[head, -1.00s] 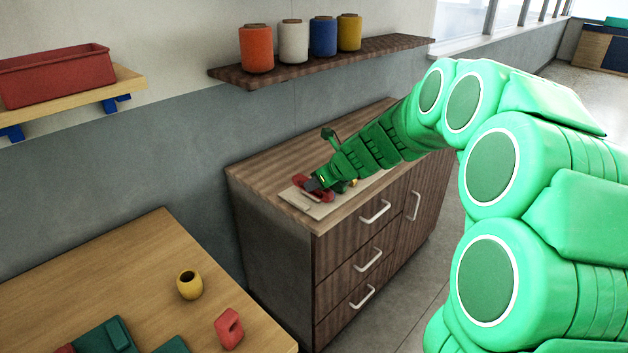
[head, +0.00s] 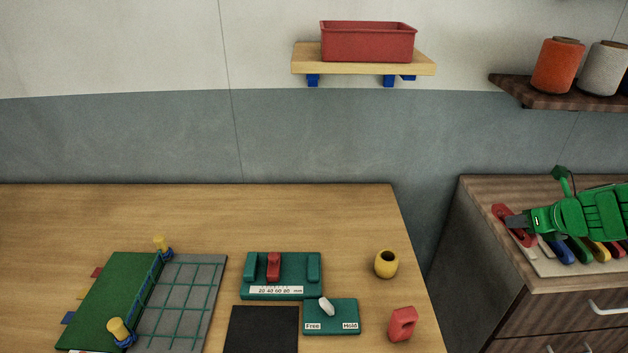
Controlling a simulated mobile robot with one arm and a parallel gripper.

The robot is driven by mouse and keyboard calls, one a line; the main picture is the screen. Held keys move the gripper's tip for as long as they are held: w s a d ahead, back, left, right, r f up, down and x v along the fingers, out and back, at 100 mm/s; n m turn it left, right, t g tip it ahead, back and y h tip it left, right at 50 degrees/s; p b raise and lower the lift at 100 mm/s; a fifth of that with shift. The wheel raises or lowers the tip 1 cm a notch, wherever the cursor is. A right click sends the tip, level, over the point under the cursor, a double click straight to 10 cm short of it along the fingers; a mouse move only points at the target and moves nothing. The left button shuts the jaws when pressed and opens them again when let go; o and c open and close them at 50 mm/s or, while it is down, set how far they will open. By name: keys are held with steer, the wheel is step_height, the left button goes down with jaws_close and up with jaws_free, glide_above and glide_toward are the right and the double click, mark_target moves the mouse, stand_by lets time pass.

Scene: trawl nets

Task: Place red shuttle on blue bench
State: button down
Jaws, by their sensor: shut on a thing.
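The red shuttle (head: 523,238) lies at the left end of a pale board (head: 545,263) on the dark wooden cabinet at the right. My green gripper (head: 515,222) reaches in from the right, its grey fingers shut on the shuttle and hiding its middle. I cannot tell whether the shuttle still touches the board. Blue (head: 562,249), green (head: 579,249), yellow (head: 598,250) and another red (head: 614,249) shuttle lie beside it, partly under my arm. No blue bench shows in the current view.
A light wooden table (head: 60,215) holds a net frame (head: 180,300), green fixtures (head: 283,275), a yellow cup (head: 386,264) and a red block (head: 403,324). A red bin (head: 368,42) sits on a wall shelf. Spools (head: 558,66) stand on a darker shelf.

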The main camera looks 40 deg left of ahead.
steer(key=s+a+f+n+g+y, duration=0.1)
steer(key=s+a+n+g, duration=0.2)
steer(key=a, duration=1)
steer(key=s+a+f+n+g+y, duration=0.1)
steer(key=s+a+n, duration=0.35)
steer(key=a, duration=0.85)
steer(key=s+a+f+n+g+h, duration=0.15)
steer(key=s+a+n+g, duration=0.3)
steer(key=s+a, duration=1.4)
steer(key=shift+m, duration=0.3)
steer(key=shift+w+a+f, duration=1.3)
steer(key=shift+a+f, duration=0.35)
steer(key=shift+a, duration=0.3)
steer(key=shift+w+a+f, duration=1.35)
steer(key=shift+a+f, duration=0.25)
steer(key=shift+a, duration=0.35)
steer(key=shift+w+a+f, duration=1.3)
steer(key=shift+a+f, duration=0.35)
steer(key=shift+a, duration=0.3)
steer(key=shift+w+a+f, duration=0.15)
steer(key=shift+a+f, duration=0.15)
steer(key=shift+f, duration=1.5)
steer(key=shift+f, duration=0.1)
